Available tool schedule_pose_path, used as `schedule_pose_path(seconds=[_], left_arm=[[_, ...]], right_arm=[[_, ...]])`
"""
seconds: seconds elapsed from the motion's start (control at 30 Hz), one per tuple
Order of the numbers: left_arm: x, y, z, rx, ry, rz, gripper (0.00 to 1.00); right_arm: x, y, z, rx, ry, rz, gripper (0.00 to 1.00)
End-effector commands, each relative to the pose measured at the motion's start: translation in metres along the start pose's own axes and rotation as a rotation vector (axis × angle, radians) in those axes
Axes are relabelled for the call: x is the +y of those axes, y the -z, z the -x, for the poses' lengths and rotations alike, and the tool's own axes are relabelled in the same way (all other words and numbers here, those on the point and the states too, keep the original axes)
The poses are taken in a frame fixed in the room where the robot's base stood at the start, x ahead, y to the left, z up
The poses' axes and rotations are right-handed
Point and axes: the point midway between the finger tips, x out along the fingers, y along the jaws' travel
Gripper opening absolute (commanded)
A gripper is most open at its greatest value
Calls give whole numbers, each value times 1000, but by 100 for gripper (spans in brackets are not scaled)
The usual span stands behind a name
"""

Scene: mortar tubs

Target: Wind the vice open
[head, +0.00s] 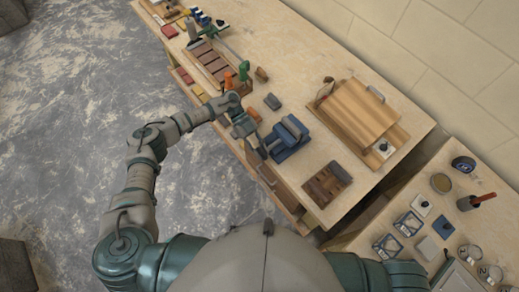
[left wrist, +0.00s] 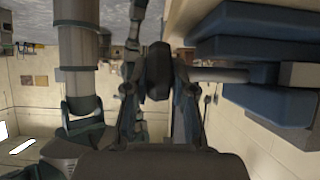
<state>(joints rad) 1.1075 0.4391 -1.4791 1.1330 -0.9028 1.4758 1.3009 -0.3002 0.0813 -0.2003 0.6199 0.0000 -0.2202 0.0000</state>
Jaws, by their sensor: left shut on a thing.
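The blue vice (head: 287,138) stands at the front edge of the wooden bench. In the left wrist view its blue body (left wrist: 265,50) fills the upper right, with a grey screw (left wrist: 222,75) coming out of it toward the gripper. My left gripper (head: 258,146) is at the vice's front side, off the bench edge. In the left wrist view its fingers (left wrist: 158,95) are shut on the dark vice handle (left wrist: 158,70). The gap between the vice jaws is too small to judge. My right gripper is not in view.
A wooden box (head: 358,112) stands behind the vice, and a brown block tray (head: 327,186) lies to its right. A second table (head: 470,215) with small items stands at the right.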

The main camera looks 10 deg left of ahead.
Motion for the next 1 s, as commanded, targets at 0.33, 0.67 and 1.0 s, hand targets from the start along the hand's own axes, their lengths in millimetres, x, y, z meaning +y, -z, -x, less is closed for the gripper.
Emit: schedule_pose_path(seconds=[0.33, 0.67, 1.0], left_arm=[[-2, 2, 2, 2, 4, -4, 49], [-2, 0, 26, 0, 5, -2, 49], [-3, 1, 98, 0, 6, -2, 49]], right_arm=[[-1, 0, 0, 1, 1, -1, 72], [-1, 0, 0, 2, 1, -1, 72], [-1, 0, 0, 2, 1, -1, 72]])
